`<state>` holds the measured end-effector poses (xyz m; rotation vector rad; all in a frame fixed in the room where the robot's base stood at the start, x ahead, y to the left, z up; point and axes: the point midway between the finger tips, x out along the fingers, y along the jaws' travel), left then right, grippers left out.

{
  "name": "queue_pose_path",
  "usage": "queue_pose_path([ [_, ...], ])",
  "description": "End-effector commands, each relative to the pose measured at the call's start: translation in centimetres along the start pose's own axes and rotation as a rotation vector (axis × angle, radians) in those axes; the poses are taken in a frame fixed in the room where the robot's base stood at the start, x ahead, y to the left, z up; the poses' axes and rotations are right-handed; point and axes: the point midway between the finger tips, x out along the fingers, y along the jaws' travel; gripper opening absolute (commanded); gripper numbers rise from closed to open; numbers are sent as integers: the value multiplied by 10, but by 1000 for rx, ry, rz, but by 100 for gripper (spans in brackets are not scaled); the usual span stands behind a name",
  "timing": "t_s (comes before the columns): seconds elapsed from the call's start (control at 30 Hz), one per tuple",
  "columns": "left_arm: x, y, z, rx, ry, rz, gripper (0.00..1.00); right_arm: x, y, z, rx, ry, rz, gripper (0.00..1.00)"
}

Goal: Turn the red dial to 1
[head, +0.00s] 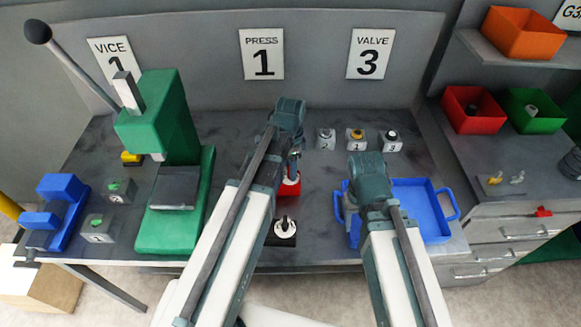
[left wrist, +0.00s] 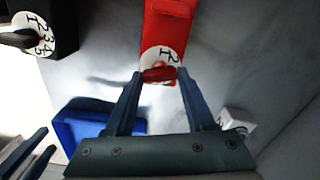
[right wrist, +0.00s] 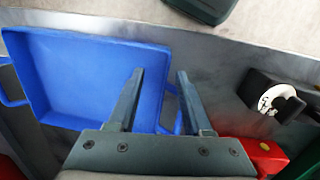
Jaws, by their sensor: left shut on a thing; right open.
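The red dial is a red box (head: 289,188) with a white numbered face, partly hidden behind my left arm in the head view. The left wrist view shows its red box (left wrist: 168,25) and white face (left wrist: 171,53), with a 1 and a 2 readable. My left gripper (left wrist: 158,74) is shut on the dial's red knob (left wrist: 158,73), which sits between the fingertips. Which number the knob points at cannot be told. My right gripper (right wrist: 160,72) is open and empty above the right part of the blue tray (right wrist: 95,45).
A black dial (head: 284,240) with a white face stands in front of the red one. The blue tray (head: 435,230) is at right. Several grey number blocks (head: 326,140) stand behind. A green press (head: 175,225) and blue vice (head: 62,200) are at left. Signs (head: 262,54) hang behind.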

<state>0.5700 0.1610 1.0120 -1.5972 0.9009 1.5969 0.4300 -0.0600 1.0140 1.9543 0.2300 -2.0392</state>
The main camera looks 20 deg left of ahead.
Motion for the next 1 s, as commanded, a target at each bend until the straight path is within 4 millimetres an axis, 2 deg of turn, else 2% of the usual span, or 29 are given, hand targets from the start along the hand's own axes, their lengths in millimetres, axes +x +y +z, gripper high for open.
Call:
queue_pose_path([
  [1.0,0,-1,1,-929,0,1,0,0,0,0,0,0,0,50],
])
